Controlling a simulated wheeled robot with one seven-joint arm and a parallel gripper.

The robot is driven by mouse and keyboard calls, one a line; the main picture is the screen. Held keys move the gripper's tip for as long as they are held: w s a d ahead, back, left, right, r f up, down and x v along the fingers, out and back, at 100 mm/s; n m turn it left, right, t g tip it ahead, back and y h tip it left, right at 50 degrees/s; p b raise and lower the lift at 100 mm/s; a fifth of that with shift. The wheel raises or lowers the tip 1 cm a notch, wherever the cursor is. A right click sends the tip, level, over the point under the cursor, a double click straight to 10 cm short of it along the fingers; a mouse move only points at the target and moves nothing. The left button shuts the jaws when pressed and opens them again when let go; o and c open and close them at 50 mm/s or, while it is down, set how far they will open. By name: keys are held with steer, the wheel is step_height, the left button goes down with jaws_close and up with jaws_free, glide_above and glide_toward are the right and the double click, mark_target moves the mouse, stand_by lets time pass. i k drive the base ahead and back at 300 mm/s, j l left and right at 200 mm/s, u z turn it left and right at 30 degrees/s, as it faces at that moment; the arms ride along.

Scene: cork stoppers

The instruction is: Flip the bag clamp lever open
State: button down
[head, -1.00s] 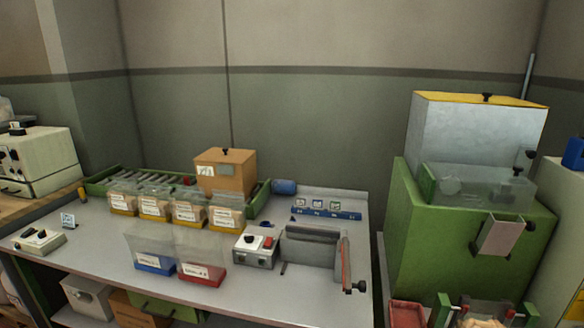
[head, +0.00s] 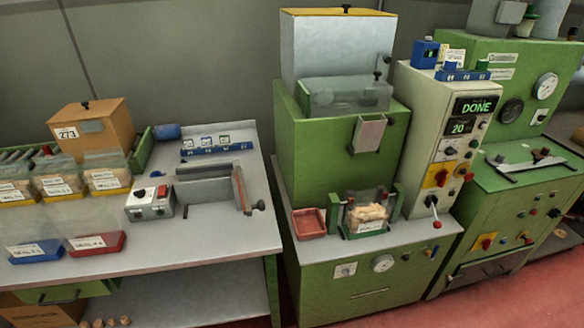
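A clear bag of corks (head: 368,218) with a white label stands on the green filling machine's ledge, between two green clamp posts (head: 334,212). I cannot tell whether this is the bag clamp lever, or whether the clamp is open or shut. The clamp parts are small and partly hidden by the bag. My gripper is not in view.
A red tray (head: 309,224) sits left of the bag. The cabinet's display reads DONE and 20. A grey table (head: 230,238) at left holds a bag sealer, several labelled bags and a wooden box. Red floor shows at lower right.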

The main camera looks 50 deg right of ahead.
mark_target(437, 224)
steer(key=j+z, duration=0.15)
steer(key=z, duration=0.75)
steer(key=l+z, duration=0.15)
steer(key=z, duration=0.75)
